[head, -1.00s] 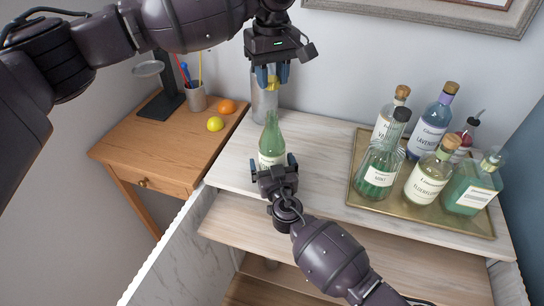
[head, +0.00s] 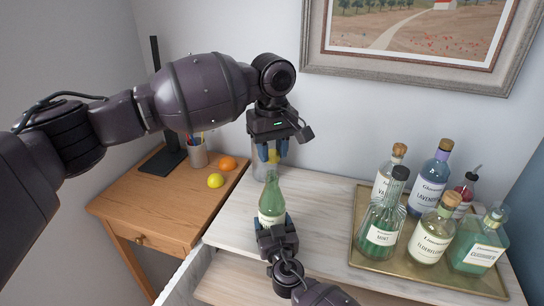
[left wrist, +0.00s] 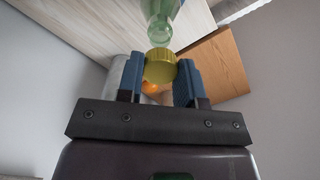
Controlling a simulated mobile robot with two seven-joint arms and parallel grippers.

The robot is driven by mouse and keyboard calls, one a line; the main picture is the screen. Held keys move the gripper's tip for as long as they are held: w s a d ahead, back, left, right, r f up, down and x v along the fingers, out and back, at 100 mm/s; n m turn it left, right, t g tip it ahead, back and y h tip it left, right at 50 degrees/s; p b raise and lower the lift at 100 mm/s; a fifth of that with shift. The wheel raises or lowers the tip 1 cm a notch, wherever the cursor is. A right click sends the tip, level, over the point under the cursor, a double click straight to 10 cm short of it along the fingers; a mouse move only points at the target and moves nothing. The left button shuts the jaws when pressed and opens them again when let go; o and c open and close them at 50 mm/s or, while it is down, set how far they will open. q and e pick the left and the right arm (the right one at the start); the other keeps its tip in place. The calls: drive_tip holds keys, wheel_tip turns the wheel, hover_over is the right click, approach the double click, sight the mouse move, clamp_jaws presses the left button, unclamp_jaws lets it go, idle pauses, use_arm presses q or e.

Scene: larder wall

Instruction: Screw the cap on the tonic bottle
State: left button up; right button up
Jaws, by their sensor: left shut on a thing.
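The green tonic bottle (head: 271,197) stands upright near the front left of the marble top. Its mouth also shows in the left wrist view (left wrist: 161,30). My left gripper (head: 270,153) is above it, fingers down, shut on the yellow cap (left wrist: 160,67). The cap is over the bottle mouth with a small gap in the head view; in the left wrist view the two look very close. My right gripper (head: 275,222) is low at the bottle's front, its fingers on both sides of the body. Whether they press on the glass I cannot tell.
A brass tray (head: 400,270) with several bottles stands on the right. A metallic cylinder (head: 258,167) is behind the left gripper. On the wooden side table are a lemon (head: 215,181), an orange (head: 228,164) and a pen cup (head: 197,154). Marble is clear between bottle and tray.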

sight(272, 173)
use_arm(q)
drive_tip(key=shift+f, duration=0.95)
drive_tip(key=shift+f, duration=0.15)
drive_tip(key=shift+f, duration=0.75)
drive_tip(key=shift+f, duration=0.55)
